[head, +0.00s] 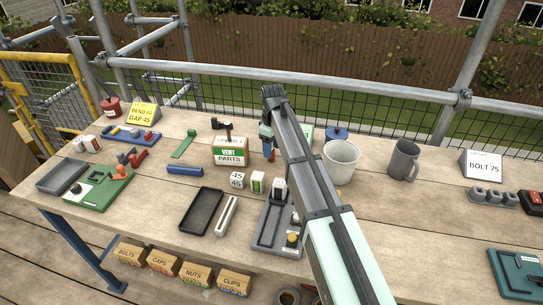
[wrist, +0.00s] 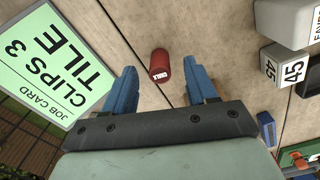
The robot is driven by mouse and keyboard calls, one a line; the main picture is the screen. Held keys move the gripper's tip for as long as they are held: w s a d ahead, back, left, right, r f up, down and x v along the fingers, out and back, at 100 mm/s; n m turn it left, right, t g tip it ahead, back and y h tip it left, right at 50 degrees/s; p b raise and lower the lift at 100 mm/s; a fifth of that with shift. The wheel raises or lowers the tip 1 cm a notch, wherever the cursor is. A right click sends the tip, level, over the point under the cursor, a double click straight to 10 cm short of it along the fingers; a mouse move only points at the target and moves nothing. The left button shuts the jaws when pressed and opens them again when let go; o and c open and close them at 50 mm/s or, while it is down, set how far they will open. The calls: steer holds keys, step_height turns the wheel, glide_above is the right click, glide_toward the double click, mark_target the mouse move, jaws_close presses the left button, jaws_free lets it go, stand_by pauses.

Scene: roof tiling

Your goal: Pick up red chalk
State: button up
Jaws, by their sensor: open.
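The red chalk (wrist: 159,64) is a short red cylinder with a white label reading CHALK, in the wrist view. It stands or lies on the wooden bench top; I cannot tell which. My gripper (wrist: 163,80) is open, with its two blue fingers apart and the chalk showing between and just beyond their tips. I see no finger touching it. In the head view my gripper (head: 268,150) points down over the back middle of the bench, and the chalk is mostly hidden there by my arm and fingers.
A green job card (wrist: 55,65) reading CLIPS 3 TILE stands close to the left finger in the wrist view. The VENT PARTS box (head: 229,152) and the 45 block (head: 237,180) are nearby. A white bucket (head: 341,160) and a grey mug (head: 403,160) stand to the right.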

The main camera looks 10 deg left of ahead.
mark_target(272, 161)
step_height(272, 161, down, 4)
steer(key=shift+a+r, duration=0.1)
steer(key=shift+r, duration=0.15)
jaws_close()
stand_by(0.4)
